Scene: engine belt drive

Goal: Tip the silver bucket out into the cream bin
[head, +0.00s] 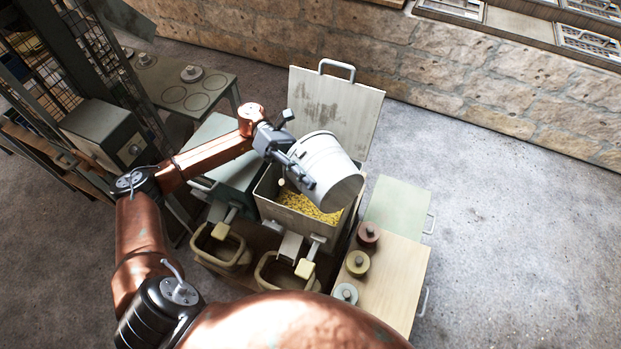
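The silver bucket (334,176) hangs tilted above the cream bin (286,214). My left gripper (297,172) is at the bucket's left side and is shut on it. The bucket's inside is not clearly visible. The bin's lid (336,108) stands open behind it, and yellow grain-like pieces (312,206) lie inside the bin. The bucket hides part of the bin's right and back rim. My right gripper is not in view.
A second bin with a grey-green lid (222,150) stands left of the cream bin. Below are two tan scoop-like chutes (222,250). A wooden-topped cabinet (395,275) with several knobbed weights stands at right. A table (185,85) is at back left. Floor at right is clear.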

